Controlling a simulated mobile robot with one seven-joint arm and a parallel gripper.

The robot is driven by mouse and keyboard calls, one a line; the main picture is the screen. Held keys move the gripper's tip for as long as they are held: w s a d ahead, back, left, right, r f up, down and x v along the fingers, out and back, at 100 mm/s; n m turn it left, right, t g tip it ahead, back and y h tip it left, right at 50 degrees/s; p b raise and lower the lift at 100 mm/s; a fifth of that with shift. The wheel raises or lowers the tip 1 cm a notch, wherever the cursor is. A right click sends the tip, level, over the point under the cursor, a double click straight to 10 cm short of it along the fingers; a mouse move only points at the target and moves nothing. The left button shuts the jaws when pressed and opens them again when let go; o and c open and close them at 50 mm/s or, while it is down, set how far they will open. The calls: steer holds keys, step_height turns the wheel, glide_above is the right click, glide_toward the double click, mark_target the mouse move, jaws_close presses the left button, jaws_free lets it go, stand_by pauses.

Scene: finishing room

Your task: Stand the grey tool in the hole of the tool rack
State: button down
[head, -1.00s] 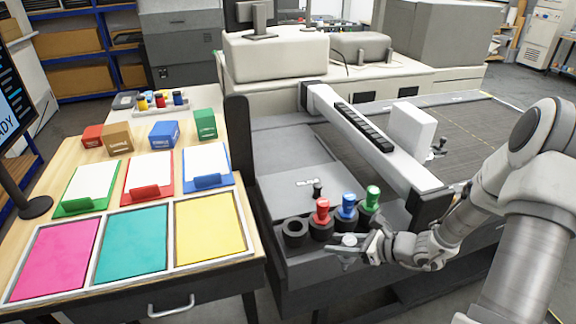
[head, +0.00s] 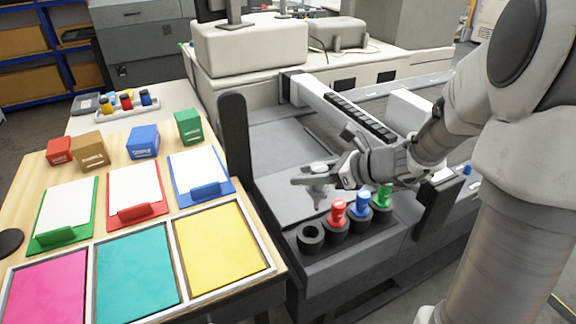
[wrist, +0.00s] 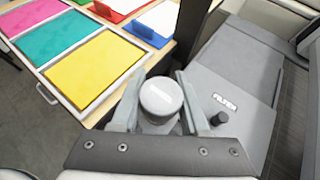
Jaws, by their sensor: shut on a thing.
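My gripper (head: 312,176) is shut on the grey tool (head: 319,190) and holds it upright above the machine's grey deck, behind the rack. In the wrist view the tool's round pale top (wrist: 161,96) shows between the two fingers. The tool rack (head: 352,247) is a row of dark round holders along the machine's front. Its leftmost holder has an empty hole (head: 310,234). A red tool (head: 338,212), a blue tool (head: 362,204) and a green tool (head: 382,195) stand in the other holders. The rack is not clearly visible in the wrist view.
A wooden table (head: 60,190) with colour panels, clipboards and small boxes stands to the left. A dark upright post (head: 235,140) rises between table and machine. The machine's long rail (head: 350,120) runs behind my gripper. A small black knob (wrist: 219,118) stands on the deck.

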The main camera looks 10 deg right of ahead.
steer(key=shift+w+a+f+b, duration=0.1)
steer(key=shift+a+f+b, duration=0.1)
steer(key=shift+f+b, duration=1.15)
steer(key=shift+w+a+f+b, duration=0.1)
steer(key=shift+a+f+b, duration=0.1)
steer(key=shift+f+b, duration=1.15)
steer(key=shift+f, duration=0.25)
steer(key=shift+f+b, duration=1.15)
steer(key=shift+f, duration=0.15)
steer(key=shift+f+b, duration=0.65)
steer(key=shift+f, duration=0.1)
steer(key=shift+f, duration=0.15)
steer(key=shift+f+b, duration=1.5)
steer(key=shift+f, duration=0.15)
steer(key=shift+f, duration=0.15)
